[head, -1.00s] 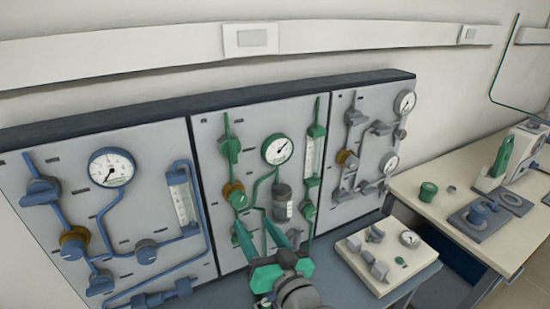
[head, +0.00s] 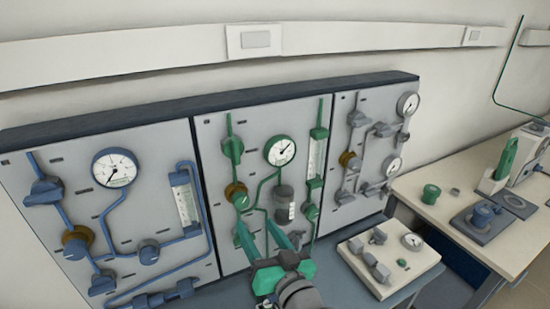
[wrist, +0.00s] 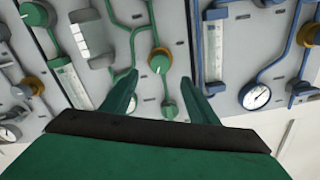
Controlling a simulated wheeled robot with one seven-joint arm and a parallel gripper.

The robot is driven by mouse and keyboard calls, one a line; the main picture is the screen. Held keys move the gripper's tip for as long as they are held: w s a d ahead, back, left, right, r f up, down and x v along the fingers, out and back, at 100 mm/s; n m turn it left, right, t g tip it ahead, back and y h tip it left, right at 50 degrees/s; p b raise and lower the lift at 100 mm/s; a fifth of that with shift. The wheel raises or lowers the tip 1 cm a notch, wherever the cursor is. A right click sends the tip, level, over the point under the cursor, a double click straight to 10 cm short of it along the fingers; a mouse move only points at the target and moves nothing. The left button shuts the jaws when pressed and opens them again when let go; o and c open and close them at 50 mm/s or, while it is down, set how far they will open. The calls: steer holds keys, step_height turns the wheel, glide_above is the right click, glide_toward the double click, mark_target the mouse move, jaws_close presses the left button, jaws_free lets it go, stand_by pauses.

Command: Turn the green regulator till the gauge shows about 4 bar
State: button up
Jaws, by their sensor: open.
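The green regulator (head: 240,200) is a round green knob on a brass collar, on the middle panel. It also shows in the wrist view (wrist: 159,62), beyond and between the fingertips. The green-rimmed gauge (head: 280,150) sits above and right of it; its needle points to the upper right, but the numbers are too small to read. My gripper (head: 256,226) is open, with its two green fingers pointing at the panel just below the regulator. In the wrist view, my gripper (wrist: 156,80) has nothing between its fingers, which look apart from the knob.
Green pipes, valves and a flow tube (head: 313,157) crowd the middle panel. A blue-piped panel (head: 140,210) is at left, a grey-piped one at right. A pale block with fittings (head: 352,262) lies on the bench below.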

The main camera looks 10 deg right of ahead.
mark_target(242, 204)
steer(key=w+a+n, duration=0.1)
steer(key=w, duration=0.2)
steer(key=w+a+n, duration=0.1)
steer(key=w+n, duration=0.1)
steer(key=w, duration=0.2)
steer(key=w+a+n, duration=0.1)
steer(key=w, duration=0.2)
steer(key=shift+w+a+f, duration=0.1)
steer(key=shift+w+a, duration=0.05)
steer(key=shift+a, duration=0.05)
stand_by(0.4)
